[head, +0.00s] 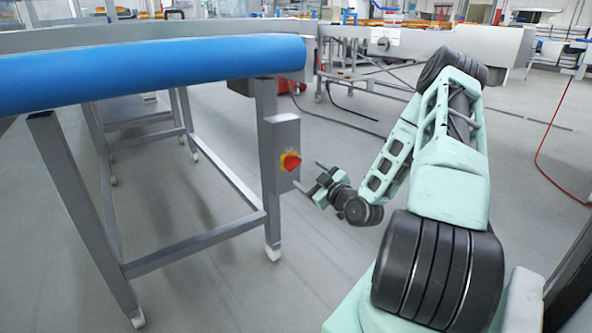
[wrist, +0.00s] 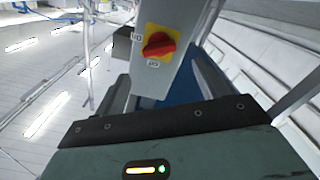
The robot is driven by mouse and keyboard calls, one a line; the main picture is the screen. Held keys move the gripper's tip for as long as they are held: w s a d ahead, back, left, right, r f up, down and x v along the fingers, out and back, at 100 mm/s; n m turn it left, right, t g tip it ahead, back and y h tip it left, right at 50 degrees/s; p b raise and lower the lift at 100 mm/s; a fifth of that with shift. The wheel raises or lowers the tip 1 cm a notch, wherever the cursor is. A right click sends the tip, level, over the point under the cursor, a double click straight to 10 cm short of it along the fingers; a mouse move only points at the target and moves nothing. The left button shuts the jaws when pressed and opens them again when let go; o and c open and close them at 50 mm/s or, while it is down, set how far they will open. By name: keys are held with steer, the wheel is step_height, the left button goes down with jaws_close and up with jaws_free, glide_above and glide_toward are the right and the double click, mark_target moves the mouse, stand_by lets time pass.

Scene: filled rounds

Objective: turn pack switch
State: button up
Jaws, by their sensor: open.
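The pack switch is a red rotary knob (head: 291,162) on a yellow plate, fixed to a grey box (head: 281,137) on the conveyor's leg. In the wrist view the red knob (wrist: 158,45) sits on its yellow plate (wrist: 168,33) near the top middle, lying slightly tilted across the plate. My gripper (head: 308,176) is open and empty, just right of the knob in the head view, with its fingers pointing toward the box. The fingers look apart from the knob.
A blue-belted conveyor (head: 150,75) on grey legs stands at the left, its end above the switch box. A wheeled leg (head: 272,235) stands under the box. Another conveyor (head: 440,45) runs behind. A red hose (head: 550,150) lies on the right floor. The floor between is clear.

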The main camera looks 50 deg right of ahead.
mark_target(295, 165)
steer(key=b+x, duration=0.1)
steer(key=x, duration=0.6)
steer(key=shift+w+d+b, duration=0.1)
steer(key=shift+w+b, duration=0.25)
steer(key=shift+c, duration=0.3)
steer(key=c, duration=0.9)
